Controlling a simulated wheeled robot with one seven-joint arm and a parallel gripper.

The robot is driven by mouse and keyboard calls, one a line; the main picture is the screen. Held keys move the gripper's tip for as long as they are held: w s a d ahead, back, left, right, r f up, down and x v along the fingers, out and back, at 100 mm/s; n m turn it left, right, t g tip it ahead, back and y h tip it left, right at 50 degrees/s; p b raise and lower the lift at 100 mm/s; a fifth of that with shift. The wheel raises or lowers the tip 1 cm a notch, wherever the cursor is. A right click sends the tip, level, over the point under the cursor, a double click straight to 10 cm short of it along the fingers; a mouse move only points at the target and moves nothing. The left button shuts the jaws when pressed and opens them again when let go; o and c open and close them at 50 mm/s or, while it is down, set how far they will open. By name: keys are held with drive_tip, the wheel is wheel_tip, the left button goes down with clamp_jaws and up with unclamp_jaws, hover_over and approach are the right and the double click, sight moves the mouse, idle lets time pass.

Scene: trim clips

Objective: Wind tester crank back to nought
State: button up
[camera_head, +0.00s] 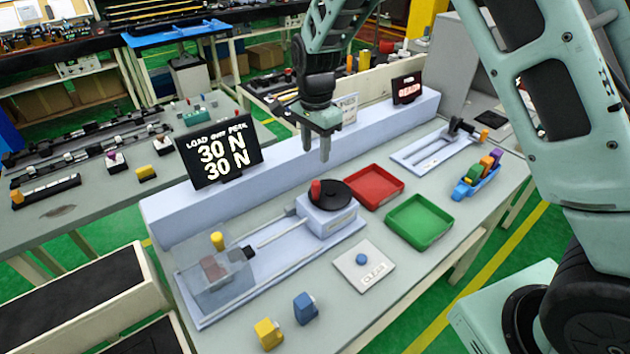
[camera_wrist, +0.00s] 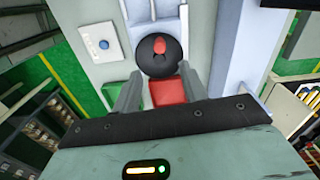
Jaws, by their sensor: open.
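The tester crank is a black disc (camera_head: 334,192) with an upright red knob (camera_head: 316,188) near its left edge. It sits on a pale block at the right end of the tester rail (camera_head: 283,231). In the wrist view the disc (camera_wrist: 158,62) and red knob (camera_wrist: 159,45) lie ahead, between and beyond the fingers. My gripper (camera_head: 316,150) points down above the crank, open and empty, apart from the knob. A black display (camera_head: 219,154) reads LOAD, 30 N and 30 N. A clear-walled guard (camera_head: 214,275) stands at the tester's left end with a yellow knob (camera_head: 217,240) by it.
A red tray (camera_head: 374,198) and a green tray (camera_head: 447,223) lie right of the crank. A white plate with a blue button (camera_head: 361,259) is in front. Yellow (camera_head: 268,334) and blue (camera_head: 305,308) clips stand at the front edge. A blue rack (camera_head: 463,190) holds several coloured clips.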

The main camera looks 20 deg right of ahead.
sight(316, 183)
wheel_tip(316, 183, down, 12)
drive_tip(key=p, duration=0.3)
drive_tip(key=shift+f+p, duration=0.1)
drive_tip(key=shift+p, duration=0.3)
clamp_jaws()
